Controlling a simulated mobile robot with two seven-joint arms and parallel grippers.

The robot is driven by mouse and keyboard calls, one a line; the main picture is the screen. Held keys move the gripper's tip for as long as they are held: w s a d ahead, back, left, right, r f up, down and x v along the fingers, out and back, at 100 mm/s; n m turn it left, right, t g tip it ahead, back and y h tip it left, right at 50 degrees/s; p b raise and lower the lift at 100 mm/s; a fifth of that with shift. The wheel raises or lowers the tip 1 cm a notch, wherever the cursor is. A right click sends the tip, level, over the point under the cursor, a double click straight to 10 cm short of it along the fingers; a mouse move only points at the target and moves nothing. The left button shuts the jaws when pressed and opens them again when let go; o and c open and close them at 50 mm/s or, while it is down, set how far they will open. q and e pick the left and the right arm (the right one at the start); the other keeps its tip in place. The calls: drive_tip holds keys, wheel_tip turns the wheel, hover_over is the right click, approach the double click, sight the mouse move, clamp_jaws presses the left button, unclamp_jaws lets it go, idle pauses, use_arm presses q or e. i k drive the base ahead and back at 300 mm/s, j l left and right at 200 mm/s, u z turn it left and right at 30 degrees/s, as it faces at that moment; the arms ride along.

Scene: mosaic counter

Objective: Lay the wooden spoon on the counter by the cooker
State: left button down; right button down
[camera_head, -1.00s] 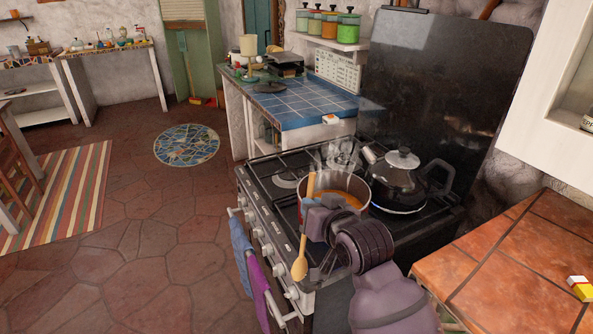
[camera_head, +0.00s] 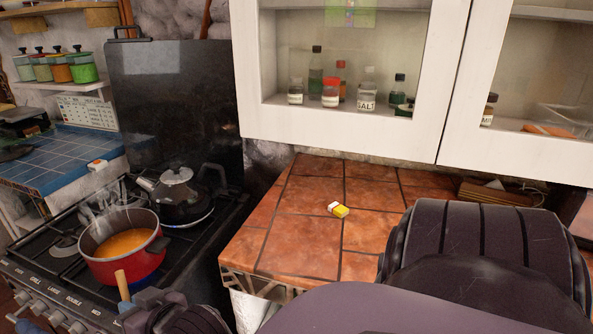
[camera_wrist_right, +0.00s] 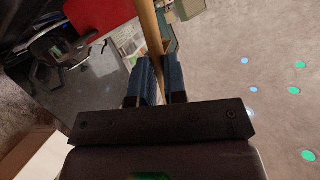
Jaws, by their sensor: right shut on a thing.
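The wooden spoon (camera_head: 122,285) is in my right gripper (camera_head: 132,303), low in the head view in front of the cooker (camera_head: 40,285). Only a short piece of its handle shows above the jaws there. In the right wrist view the spoon (camera_wrist_right: 152,32) runs up between the two fingers of the right gripper (camera_wrist_right: 162,72), which is shut on it. The tiled counter (camera_head: 290,245) stands to the right of the cooker, with bare tiles on its near left part.
A red pot (camera_head: 125,262) of orange food and a dark kettle (camera_head: 180,197) stand on the cooker. A small yellow and white block (camera_head: 338,210) lies on the counter. White wall cabinets (camera_head: 340,125) hang above. My own arm covers the lower right.

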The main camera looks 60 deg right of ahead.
sight(327, 226)
drive_tip(key=k+j+z, duration=0.1)
drive_tip(key=z, duration=0.2)
drive_tip(key=k+z, duration=0.3)
drive_tip(key=i+z, duration=0.1)
drive_tip(key=z, duration=0.9)
